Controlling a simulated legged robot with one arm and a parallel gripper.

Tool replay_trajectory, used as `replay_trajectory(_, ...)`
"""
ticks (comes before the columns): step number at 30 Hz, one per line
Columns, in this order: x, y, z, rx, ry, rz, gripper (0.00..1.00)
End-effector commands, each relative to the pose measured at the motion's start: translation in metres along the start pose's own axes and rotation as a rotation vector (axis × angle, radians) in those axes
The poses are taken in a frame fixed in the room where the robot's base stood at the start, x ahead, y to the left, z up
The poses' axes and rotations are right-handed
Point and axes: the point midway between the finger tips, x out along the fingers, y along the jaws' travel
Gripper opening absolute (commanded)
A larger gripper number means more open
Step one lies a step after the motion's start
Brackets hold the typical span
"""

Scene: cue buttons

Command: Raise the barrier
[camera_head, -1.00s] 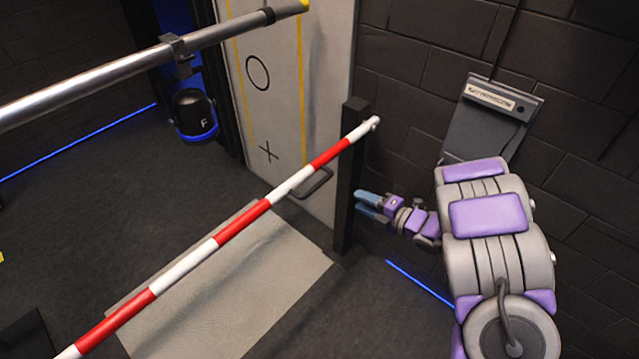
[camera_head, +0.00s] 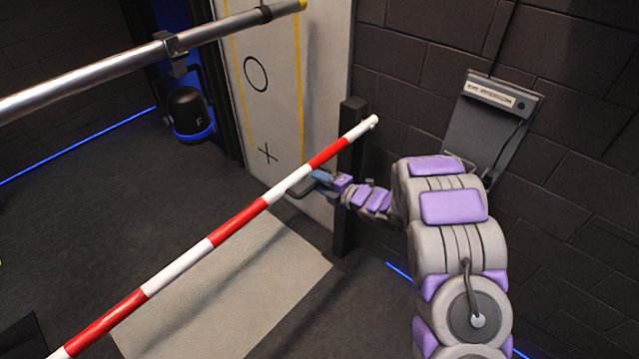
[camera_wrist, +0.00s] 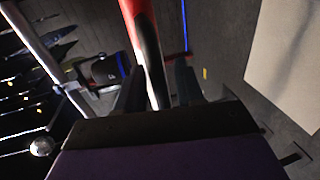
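The barrier is a red-and-white striped pole (camera_head: 235,225) running diagonally from lower left to a dark post (camera_head: 346,215). A dark handle (camera_head: 301,190) hangs under the pole near the post. My gripper (camera_head: 318,178) is at the handle, just below and right of the pole; the blue fingertips overlap the handle, and contact cannot be told. In the wrist view, the two dark fingers of my gripper (camera_wrist: 158,85) stand apart, with the striped pole (camera_wrist: 143,35) seen between them. The handle cannot be made out clearly there.
A metal rail (camera_head: 90,82) crosses the upper left. A pale panel (camera_head: 285,80) with a circle and a cross stands behind the pole. A grey wall box (camera_head: 490,125) is at right against the brick wall. A light mat (camera_head: 220,290) lies on the floor.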

Motion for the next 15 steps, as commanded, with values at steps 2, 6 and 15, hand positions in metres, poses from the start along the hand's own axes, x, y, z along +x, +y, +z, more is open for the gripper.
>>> replay_trajectory(2, 0.0047, 0.0005, -0.0011, -0.001, 0.001, 0.001, 0.37)
replay_trajectory(6, 0.0059, 0.0010, -0.0006, -0.002, 0.000, 0.001, 0.37)
replay_trajectory(15, 0.0056, 0.0008, -0.0004, -0.002, 0.000, 0.000, 0.23)
